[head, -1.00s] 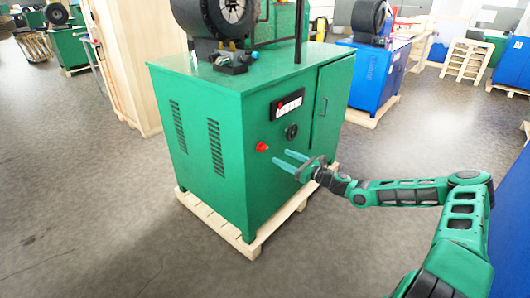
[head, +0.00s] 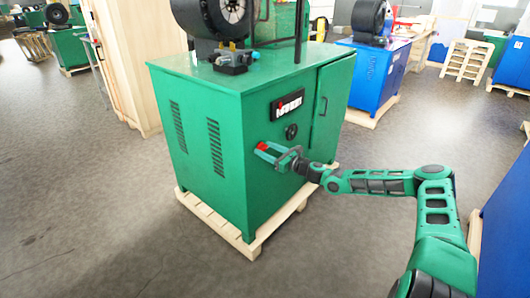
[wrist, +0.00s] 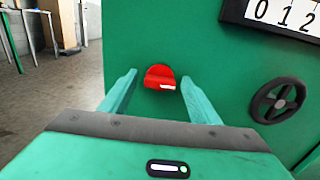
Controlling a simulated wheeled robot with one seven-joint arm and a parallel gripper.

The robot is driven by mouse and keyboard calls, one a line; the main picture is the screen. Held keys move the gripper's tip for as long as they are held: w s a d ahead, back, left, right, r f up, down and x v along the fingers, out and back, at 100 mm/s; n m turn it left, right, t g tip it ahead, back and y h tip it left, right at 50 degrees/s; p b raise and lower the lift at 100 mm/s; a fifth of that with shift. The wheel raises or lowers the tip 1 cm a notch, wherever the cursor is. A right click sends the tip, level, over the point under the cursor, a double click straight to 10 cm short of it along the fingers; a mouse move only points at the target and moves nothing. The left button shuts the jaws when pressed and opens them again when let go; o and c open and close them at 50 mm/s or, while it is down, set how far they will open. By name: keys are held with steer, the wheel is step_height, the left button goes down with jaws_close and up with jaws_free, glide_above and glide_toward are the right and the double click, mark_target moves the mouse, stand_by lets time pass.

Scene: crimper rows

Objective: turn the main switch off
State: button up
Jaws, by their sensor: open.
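The main switch is a red rotary knob (wrist: 160,77) on the green cabinet (head: 222,205). In the wrist view it sits between my gripper's two fingers, towards their far ends, with a gap on each side. A short white mark shows on the knob's lower right. In the head view the red knob (head: 262,146) shows at the tips of my gripper (head: 265,153). My gripper (wrist: 160,95) is open, its fingers on either side of the knob. I cannot tell how deep the fingertips reach around it.
A small black handwheel (wrist: 279,100) is on the panel right of the knob. A counter display (head: 290,104) is above it. The cabinet stands on a wooden pallet (head: 250,246). A blue machine (head: 374,75) stands behind, and open floor lies left and in front.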

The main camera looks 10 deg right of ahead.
steer(key=c, duration=1.1)
steer(key=shift+o, duration=0.2)
steer(key=shift+a, duration=0.25)
steer(key=shift+d, duration=0.1)
